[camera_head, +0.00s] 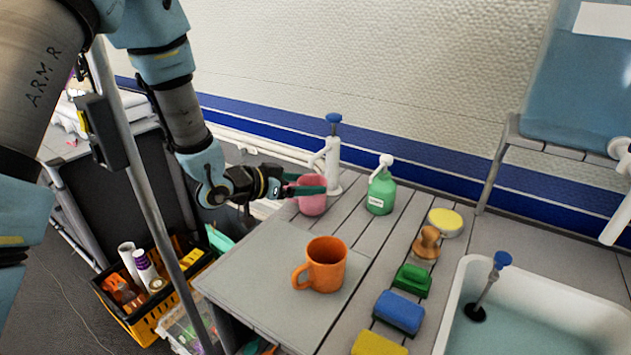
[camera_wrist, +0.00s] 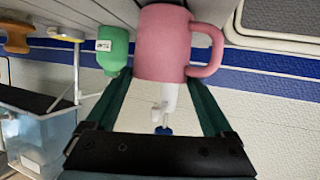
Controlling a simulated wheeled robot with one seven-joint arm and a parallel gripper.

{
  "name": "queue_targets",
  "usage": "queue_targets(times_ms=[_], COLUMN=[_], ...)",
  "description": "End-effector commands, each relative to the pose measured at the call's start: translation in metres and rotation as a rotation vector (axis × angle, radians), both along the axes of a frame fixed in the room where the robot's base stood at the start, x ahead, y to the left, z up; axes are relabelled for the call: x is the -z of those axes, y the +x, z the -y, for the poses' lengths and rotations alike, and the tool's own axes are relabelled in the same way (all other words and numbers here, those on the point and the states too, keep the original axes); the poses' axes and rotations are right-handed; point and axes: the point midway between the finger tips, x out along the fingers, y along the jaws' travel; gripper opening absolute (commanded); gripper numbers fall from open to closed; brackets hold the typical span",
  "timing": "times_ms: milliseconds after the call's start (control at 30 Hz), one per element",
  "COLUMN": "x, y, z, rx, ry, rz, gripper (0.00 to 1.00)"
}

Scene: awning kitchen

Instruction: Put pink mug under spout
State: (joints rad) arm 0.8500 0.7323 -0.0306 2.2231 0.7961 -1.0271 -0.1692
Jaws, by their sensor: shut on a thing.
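The pink mug (camera_head: 312,204) stands at the back left of the slatted counter, below and in front of the white pump (camera_head: 331,163) with its blue knob. The pump's spout (camera_head: 317,160) points left and down toward the mug's top. My gripper (camera_head: 307,190) reaches in from the left and is shut on the mug. In the wrist view, which is upside down, the mug (camera_wrist: 162,45) fills the space between my green fingers, its handle to the right, and the pump (camera_wrist: 168,98) shows behind it. I cannot tell whether the mug's base touches the counter.
An orange mug (camera_head: 325,265) stands on a grey board nearer the front. A green bottle (camera_head: 381,190) is right of the pump. Sponges and brushes line the sink's (camera_head: 530,315) left side. A yellow crate (camera_head: 150,320) sits below at left.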

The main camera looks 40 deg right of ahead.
Motion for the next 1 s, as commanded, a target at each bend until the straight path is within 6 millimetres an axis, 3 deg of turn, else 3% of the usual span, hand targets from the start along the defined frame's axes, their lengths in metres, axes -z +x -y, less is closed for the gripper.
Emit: queue_targets(times_ms=[400,433,533,867,1000], x=[0.007,0.006,0.005,0.0,-0.005], y=[0.001,0.001,0.001,0.0,0.003], z=[-0.001,-0.001,-0.001,-0.001,-0.018], rx=[0.0,0.0,0.0,0.001,-0.003], ry=[-0.003,-0.003,-0.003,-0.003,-0.004], rz=[0.001,0.001,0.001,0.002,0.002], gripper=[0.02,0.89,1.0,1.0,1.0])
